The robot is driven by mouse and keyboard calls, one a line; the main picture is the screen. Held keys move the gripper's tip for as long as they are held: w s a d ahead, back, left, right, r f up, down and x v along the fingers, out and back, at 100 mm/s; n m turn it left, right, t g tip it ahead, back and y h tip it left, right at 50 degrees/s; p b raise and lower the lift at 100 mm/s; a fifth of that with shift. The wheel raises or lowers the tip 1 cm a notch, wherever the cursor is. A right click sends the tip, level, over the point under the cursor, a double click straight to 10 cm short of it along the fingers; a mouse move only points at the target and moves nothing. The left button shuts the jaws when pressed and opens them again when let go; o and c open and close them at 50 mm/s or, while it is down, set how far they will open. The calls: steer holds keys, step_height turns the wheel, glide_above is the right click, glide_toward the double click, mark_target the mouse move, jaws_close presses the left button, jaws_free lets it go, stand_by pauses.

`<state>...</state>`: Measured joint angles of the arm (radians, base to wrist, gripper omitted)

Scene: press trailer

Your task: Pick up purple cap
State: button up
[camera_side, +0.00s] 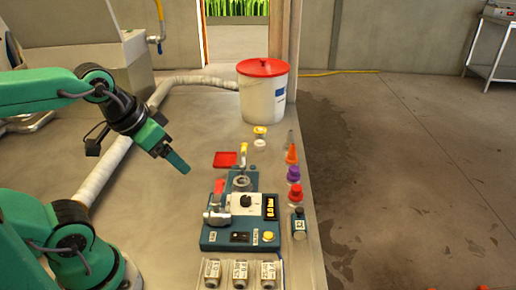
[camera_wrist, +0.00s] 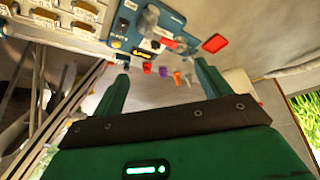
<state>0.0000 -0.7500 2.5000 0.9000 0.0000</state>
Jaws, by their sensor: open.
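The purple cap (camera_side: 293,173) stands on the bench right of the blue press device, between an orange cone-shaped piece (camera_side: 291,154) and a red cap (camera_side: 295,192). In the wrist view the purple cap (camera_wrist: 163,71) is small, beyond the fingertips and between the red and orange pieces. My gripper (camera_side: 178,163) is in the air left of the device, well away from the purple cap. In the wrist view my gripper (camera_wrist: 160,78) shows its two green fingers spread apart with nothing between them.
The blue press device (camera_side: 240,235) with levers and a dial stands between my gripper and the caps. The bench edge is just right of the caps.

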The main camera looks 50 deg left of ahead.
steer(key=shift+w, duration=0.1)
steer(key=g, duration=0.6)
glide_above(294, 168)
step_height(294, 168, down, 16)
steer(key=shift+r, duration=0.1)
steer(key=shift+d+f, duration=0.1)
steer(key=shift+f, duration=4.25)
